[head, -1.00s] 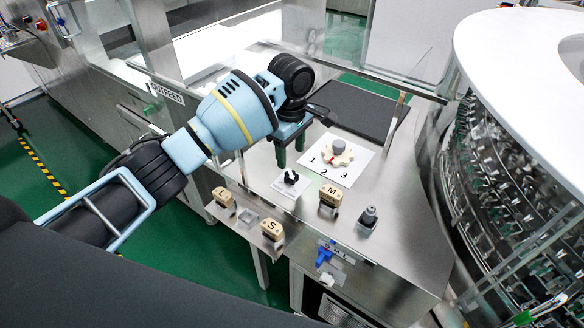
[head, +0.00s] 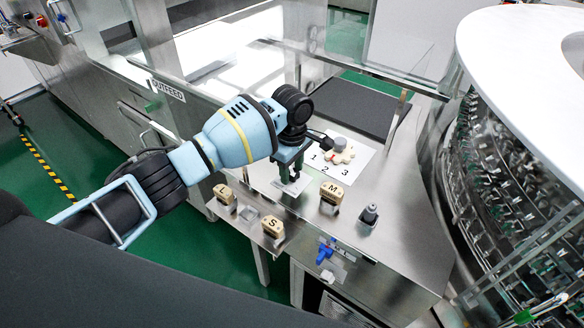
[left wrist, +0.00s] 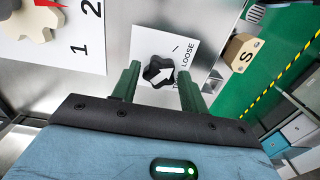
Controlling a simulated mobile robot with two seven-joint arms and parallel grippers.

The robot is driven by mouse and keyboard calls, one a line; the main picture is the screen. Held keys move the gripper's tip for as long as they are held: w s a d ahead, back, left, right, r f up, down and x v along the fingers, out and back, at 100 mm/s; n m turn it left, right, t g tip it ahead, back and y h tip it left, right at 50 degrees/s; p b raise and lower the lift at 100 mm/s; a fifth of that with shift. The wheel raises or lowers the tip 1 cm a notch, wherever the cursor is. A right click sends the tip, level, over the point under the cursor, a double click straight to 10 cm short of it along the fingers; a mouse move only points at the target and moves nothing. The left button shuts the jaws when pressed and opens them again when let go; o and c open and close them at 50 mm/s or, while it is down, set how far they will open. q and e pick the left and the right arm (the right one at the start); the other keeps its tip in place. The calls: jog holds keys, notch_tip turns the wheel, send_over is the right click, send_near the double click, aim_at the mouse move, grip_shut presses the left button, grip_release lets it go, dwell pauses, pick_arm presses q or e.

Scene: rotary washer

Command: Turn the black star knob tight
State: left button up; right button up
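The black star knob (left wrist: 158,71) sits on a white card (left wrist: 182,45) in the left wrist view. Whether the fingers touch the knob cannot be told. In the head view my left gripper (head: 289,178) is over the card (head: 291,186) and hides the knob. My right gripper is not in view.
A cream dial (head: 339,151) on a numbered card stands just behind. Blocks marked M (head: 331,194), S (head: 273,228) and L (head: 223,194) stand near the front edge. A grey-topped peg (head: 370,213) is at the right. The round washer (head: 500,200) bounds the right side.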

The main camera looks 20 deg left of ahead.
pick_arm(q)
jog(key=c, duration=0.7)
jog(key=shift+o, duration=0.2)
jog(key=shift+m, duration=0.4)
jog(key=m, duration=0.4)
jog(key=shift+m, duration=0.3)
jog(key=m, duration=1.1)
jog(key=shift+m, duration=0.4)
jog(key=m, duration=0.5)
